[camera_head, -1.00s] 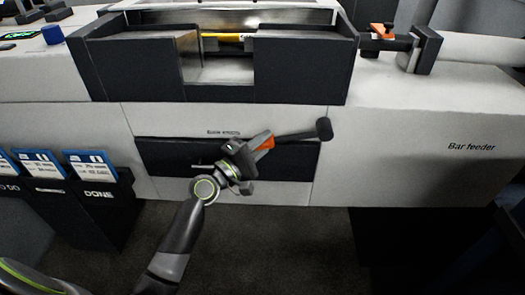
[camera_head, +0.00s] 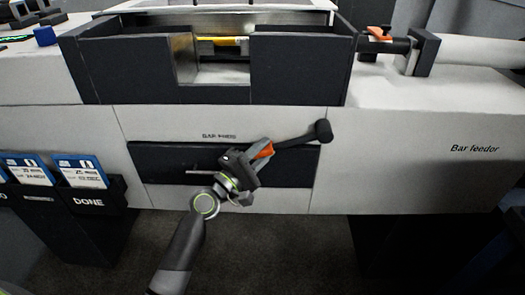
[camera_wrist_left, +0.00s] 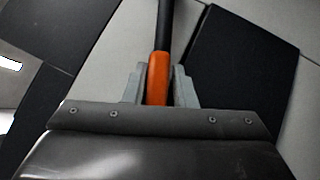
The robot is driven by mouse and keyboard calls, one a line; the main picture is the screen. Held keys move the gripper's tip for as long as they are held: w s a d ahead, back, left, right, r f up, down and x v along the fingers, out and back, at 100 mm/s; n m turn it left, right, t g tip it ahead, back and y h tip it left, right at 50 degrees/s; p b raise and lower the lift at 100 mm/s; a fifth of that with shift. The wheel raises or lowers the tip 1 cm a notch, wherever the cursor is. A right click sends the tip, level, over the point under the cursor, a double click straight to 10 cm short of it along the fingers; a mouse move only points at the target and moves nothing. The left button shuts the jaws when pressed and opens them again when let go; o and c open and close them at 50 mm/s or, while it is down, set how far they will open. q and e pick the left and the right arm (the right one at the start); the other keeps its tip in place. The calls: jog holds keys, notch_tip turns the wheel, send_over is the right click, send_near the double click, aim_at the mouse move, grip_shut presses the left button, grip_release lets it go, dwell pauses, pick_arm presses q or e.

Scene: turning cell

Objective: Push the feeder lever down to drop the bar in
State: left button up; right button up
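The feeder lever (camera_head: 295,141) is a dark rod on the machine's front. It slopes down to the left from a black rounded end (camera_head: 323,131) to an orange grip (camera_head: 262,151). My left gripper (camera_head: 256,156) is at the orange grip. In the left wrist view, its two grey fingers (camera_wrist_left: 158,88) sit close on both sides of the orange grip (camera_wrist_left: 158,78), shut on it. The dark rod (camera_wrist_left: 165,25) runs on beyond them. A yellow bar-like thing (camera_head: 222,41) shows inside the machine's opening. My right gripper is not in view.
The white bar feeder housing (camera_head: 440,140) stands at the right, with an orange-topped part (camera_head: 381,34) above it. A dark panel (camera_head: 165,160) lies behind my left gripper. A black bin marked DONE (camera_head: 88,201) stands at the lower left. The floor in front is clear.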

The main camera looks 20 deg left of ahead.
pick_arm(q)
jog(key=o, duration=0.3)
jog(key=shift+f, duration=0.1)
jog(key=shift+s, duration=0.1)
jog(key=shift+s+a+f, duration=0.2)
jog(key=shift+s+a, duration=0.05)
jog(key=shift+s, duration=0.05)
jog(key=b+v, duration=0.6)
jog(key=v, duration=1)
jog(key=shift+s+r, duration=0.2)
jog(key=shift+s, duration=0.05)
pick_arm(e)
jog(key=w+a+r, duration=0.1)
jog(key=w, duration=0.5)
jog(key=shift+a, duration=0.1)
